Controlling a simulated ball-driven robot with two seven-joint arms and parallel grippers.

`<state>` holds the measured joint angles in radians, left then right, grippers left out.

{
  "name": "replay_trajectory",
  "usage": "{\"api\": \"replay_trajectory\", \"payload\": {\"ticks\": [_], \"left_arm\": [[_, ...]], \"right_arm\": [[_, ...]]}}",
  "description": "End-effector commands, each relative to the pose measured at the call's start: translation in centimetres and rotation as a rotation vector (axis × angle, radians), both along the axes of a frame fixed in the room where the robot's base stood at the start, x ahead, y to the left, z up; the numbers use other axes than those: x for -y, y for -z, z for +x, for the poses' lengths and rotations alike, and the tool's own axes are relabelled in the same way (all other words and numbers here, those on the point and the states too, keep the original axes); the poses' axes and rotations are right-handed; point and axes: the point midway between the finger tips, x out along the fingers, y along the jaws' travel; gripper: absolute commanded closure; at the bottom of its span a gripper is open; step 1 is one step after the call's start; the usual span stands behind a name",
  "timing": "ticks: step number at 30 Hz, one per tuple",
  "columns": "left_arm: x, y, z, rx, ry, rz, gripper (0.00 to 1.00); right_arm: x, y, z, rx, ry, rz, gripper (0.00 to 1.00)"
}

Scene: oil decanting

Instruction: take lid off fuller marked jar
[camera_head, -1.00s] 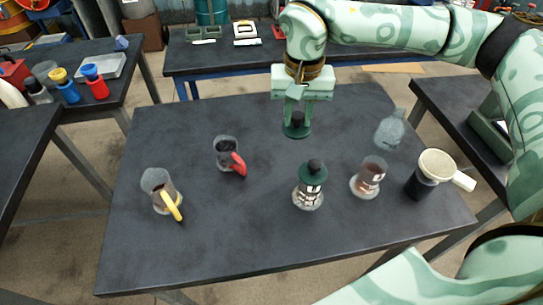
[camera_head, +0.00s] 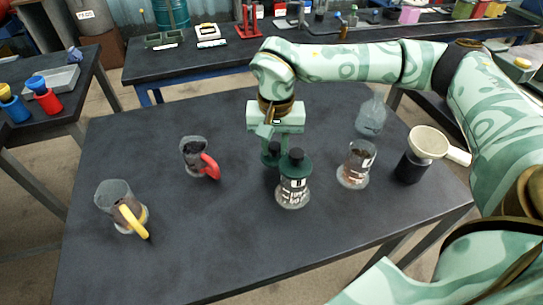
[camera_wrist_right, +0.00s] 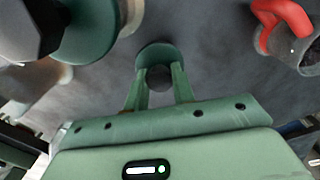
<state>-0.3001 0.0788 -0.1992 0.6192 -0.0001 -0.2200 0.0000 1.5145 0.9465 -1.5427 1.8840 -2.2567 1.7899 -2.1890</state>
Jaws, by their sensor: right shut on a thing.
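My right gripper (camera_head: 274,140) is shut on the knob of a dark green lid (camera_head: 270,159). The lid also shows between the fingers in the right wrist view (camera_wrist_right: 160,52). It hangs low just behind and left of a lidded jar; I cannot tell if it touches the table. The lidded jar (camera_head: 293,190) is glass with white markings and its own green lid (camera_head: 295,166) with a black knob. An open glass jar (camera_head: 356,168) with a pale label and brown contents stands to its right. My left gripper is not in view.
A red-handled jug (camera_head: 194,158) and a yellow-handled jug (camera_head: 122,206) stand on the left of the dark table (camera_head: 190,250). At right are a clear bottle (camera_head: 371,117) and a dark jar (camera_head: 409,168) under a cream funnel (camera_head: 430,142). The front middle is clear.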

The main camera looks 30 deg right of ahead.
Motion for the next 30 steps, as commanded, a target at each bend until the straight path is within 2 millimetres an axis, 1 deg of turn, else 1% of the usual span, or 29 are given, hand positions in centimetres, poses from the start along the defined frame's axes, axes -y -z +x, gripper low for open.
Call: {"api": "replay_trajectory", "payload": {"ticks": [3, 6, 17, 18, 19, 20, 28, 30], "left_arm": [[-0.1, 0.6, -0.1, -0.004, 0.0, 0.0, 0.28], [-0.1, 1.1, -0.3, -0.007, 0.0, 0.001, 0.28], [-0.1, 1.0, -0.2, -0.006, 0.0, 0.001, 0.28], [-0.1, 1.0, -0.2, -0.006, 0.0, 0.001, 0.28], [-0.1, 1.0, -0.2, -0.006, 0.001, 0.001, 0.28], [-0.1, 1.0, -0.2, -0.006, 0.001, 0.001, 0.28], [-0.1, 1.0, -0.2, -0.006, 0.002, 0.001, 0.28], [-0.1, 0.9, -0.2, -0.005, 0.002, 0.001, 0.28]], "right_arm": [[0.0, 1.9, -0.1, -0.005, -0.001, 0.0, 1.0], [0.0, 3.4, -0.1, -0.004, -0.001, 0.0, 1.0], [0.0, 3.7, 0.0, -0.001, 0.0, 0.0, 1.0], [0.0, 3.6, 0.0, 0.0, 0.0, 0.0, 0.67], [0.0, 3.6, 0.0, 0.0, 0.0, 0.0, 0.58], [0.0, 3.6, 0.0, 0.0, 0.0, 0.0, 0.53], [0.0, 3.6, 0.0, 0.0, -0.001, 0.0, 0.53], [0.0, 3.1, 0.0, 0.001, -0.001, 0.001, 0.53]]}}
